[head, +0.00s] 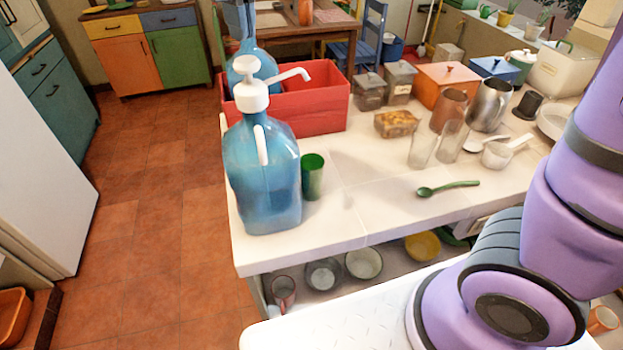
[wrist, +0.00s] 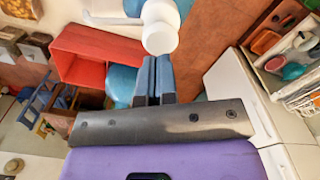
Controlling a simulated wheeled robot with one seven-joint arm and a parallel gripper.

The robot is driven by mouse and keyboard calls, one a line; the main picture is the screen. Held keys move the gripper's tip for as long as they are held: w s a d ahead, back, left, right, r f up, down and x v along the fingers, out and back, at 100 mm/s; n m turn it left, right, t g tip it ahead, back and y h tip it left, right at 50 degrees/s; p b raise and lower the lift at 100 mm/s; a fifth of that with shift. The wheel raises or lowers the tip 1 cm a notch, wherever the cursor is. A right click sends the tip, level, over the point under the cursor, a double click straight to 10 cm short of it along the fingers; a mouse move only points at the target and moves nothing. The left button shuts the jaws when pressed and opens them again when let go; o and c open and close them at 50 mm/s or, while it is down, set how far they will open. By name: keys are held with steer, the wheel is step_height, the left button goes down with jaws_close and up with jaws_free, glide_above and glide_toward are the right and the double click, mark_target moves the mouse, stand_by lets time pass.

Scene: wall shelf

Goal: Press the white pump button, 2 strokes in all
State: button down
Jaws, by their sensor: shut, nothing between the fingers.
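The white pump button (head: 246,68) tops the white pump on a large translucent blue jug (head: 262,180), which stands upright on the near left end of the counter. Its white spout (head: 290,76) points right. In the wrist view, the white pump head (wrist: 160,38) is just beyond the fingertips and its spout (wrist: 108,20) extends left. My gripper (wrist: 156,60) is shut and empty, with its blue fingers together. The tips overlap the edge of the pump head in this view; I cannot tell whether they touch.
A red box (head: 310,103) is behind the jug, with another blue bottle (head: 240,72) beside it. A green cup (head: 313,176) stands close to the jug's right side. Glasses (head: 421,150), a green spoon (head: 447,188) and several canisters occupy the counter farther right.

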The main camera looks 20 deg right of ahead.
step_height(320, 180, up, 5)
steer(key=shift+r, duration=0.1)
stand_by(0.4)
stand_by(0.3)
steer(key=s+d+m+t, duration=0.1)
steer(key=s+d, duration=0.3)
steer(key=d, duration=0.3)
steer(key=s+d+m+t, duration=0.1)
steer(key=s+d+m, duration=0.15)
steer(key=d, duration=0.55)
steer(key=s+d+f+m+t, duration=0.2)
steer(key=s+d+f, duration=0.4)
steer(key=s+d, duration=0.3)
steer(key=s+t, duration=0.1)
steer(key=s, duration=0.2)
steer(key=shift+d+f, duration=0.15)
steer(key=shift+d, duration=0.15)
stand_by(0.8)
